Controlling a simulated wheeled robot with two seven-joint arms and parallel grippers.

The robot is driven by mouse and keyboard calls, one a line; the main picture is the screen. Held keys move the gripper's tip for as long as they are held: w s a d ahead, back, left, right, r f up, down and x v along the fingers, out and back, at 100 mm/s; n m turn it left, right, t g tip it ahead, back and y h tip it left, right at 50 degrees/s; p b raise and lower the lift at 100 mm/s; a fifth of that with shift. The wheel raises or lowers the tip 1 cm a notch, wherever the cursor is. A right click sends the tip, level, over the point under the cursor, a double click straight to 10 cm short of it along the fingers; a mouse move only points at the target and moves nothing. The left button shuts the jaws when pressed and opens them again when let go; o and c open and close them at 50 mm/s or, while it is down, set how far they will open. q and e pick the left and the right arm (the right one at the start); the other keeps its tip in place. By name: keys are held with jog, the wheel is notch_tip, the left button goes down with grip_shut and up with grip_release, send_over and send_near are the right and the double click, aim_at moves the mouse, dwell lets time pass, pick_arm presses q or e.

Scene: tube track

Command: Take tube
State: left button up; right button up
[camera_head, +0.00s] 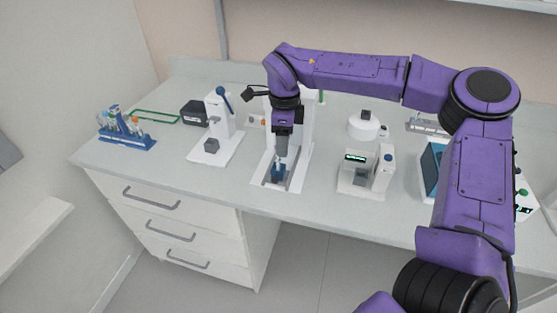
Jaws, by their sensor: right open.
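My right gripper (279,167) is open and points down over the white device (297,180) in the middle of the bench. A small dark blue piece (277,173) shows at its fingertips. I cannot tell whether it is a holder, a tube or part of the device. A blue rack (135,142) at the left end of the bench holds several upright tubes (115,121) with blue and orange parts. My right gripper is well to the right of this rack. My left gripper is not in view.
A white device with a blue lever (221,130) stands between the rack and the middle device. A white unit with a green display (350,180) and a round white device (363,126) stand to the right. A green frame (157,116) lies behind the rack. Bench front edge is clear.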

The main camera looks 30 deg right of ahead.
aim_at(278, 163)
jog(key=f, duration=0.1)
jog(key=f+p, duration=0.1)
jog(key=f, duration=0.1)
jog(key=shift+w+a+f, duration=0.1)
jog(key=shift+w+a, duration=0.15)
jog(key=f, duration=0.1)
jog(key=w+f, duration=0.1)
jog(key=shift+w+f, duration=0.25)
jog(key=shift+f, duration=0.15)
jog(key=shift+s+r, duration=0.1)
jog(key=shift+s, duration=0.25)
jog(key=shift+s+r, duration=0.1)
jog(key=shift+s, duration=0.1)
jog(key=c, duration=0.8)
jog(key=shift+w, duration=0.2)
jog(key=shift+c, duration=0.5)
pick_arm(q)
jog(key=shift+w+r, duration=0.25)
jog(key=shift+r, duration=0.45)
